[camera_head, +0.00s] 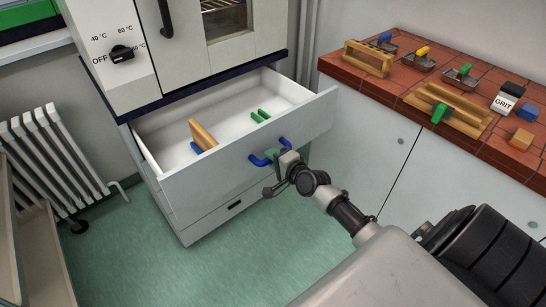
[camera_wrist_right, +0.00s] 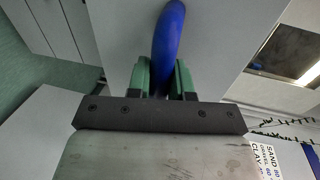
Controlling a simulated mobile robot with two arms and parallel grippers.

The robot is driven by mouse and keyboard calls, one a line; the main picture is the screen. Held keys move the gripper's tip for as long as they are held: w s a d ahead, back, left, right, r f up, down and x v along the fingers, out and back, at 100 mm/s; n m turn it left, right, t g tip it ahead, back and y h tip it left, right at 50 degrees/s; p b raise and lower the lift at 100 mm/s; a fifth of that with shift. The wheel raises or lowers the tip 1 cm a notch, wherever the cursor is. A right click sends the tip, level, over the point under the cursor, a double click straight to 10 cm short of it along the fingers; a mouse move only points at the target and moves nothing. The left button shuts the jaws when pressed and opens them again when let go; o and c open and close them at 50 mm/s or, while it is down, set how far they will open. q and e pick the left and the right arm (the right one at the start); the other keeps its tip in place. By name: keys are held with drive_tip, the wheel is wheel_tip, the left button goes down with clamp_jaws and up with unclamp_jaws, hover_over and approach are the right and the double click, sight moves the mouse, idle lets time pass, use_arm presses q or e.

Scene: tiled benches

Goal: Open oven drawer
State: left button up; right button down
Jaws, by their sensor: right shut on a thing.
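The oven drawer (camera_head: 250,160) is pulled well out below the oven (camera_head: 200,50), and its white inside shows. On its front is a blue handle (camera_head: 284,142), which also shows in the right wrist view (camera_wrist_right: 168,40). My right gripper (camera_head: 272,155) is at the drawer front. In the right wrist view its green fingers (camera_wrist_right: 160,78) stand on either side of the blue handle and are shut on it. My left gripper is not in view.
In the drawer lie a wooden block (camera_head: 202,134) and green pieces (camera_head: 261,116). A tiled bench (camera_head: 390,86) with trays, wooden racks and a grit container (camera_head: 507,98) stands at right. A radiator (camera_head: 45,160) is at left. Green floor (camera_head: 260,250) is clear before the drawer.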

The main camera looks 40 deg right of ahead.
idle(0.3)
drive_tip(key=c, duration=1)
unclamp_jaws()
drive_tip(key=v, duration=1.1)
drive_tip(key=shift+a, duration=0.15)
drive_tip(key=s+a+f+n+g+h, duration=0.1)
drive_tip(key=s+f+n+g, duration=0.25)
drive_tip(key=f, duration=0.65)
drive_tip(key=s+a+f+n+g, duration=0.2)
drive_tip(key=s+f, duration=0.3)
drive_tip(key=f, duration=0.5)
drive_tip(key=s+a+f+n+g+h, duration=0.1)
drive_tip(key=s+f+n+g, duration=0.3)
drive_tip(key=f, duration=0.6)
drive_tip(key=s+a+f+n+g, duration=0.1)
drive_tip(key=s+a+f+n, duration=0.2)
drive_tip(key=s, duration=0.5)
drive_tip(key=s+a+f+n+g, duration=0.2)
drive_tip(key=s+a+f+n, duration=0.1)
drive_tip(key=s+f, duration=0.3)
drive_tip(key=s+a+f+n+g, duration=0.2)
drive_tip(key=s+a+f+n, duration=0.2)
drive_tip(key=s, duration=0.7)
drive_tip(key=shift+s+f+y, duration=0.1)
drive_tip(key=shift+f+y, duration=0.2)
drive_tip(key=shift+f, duration=0.3)
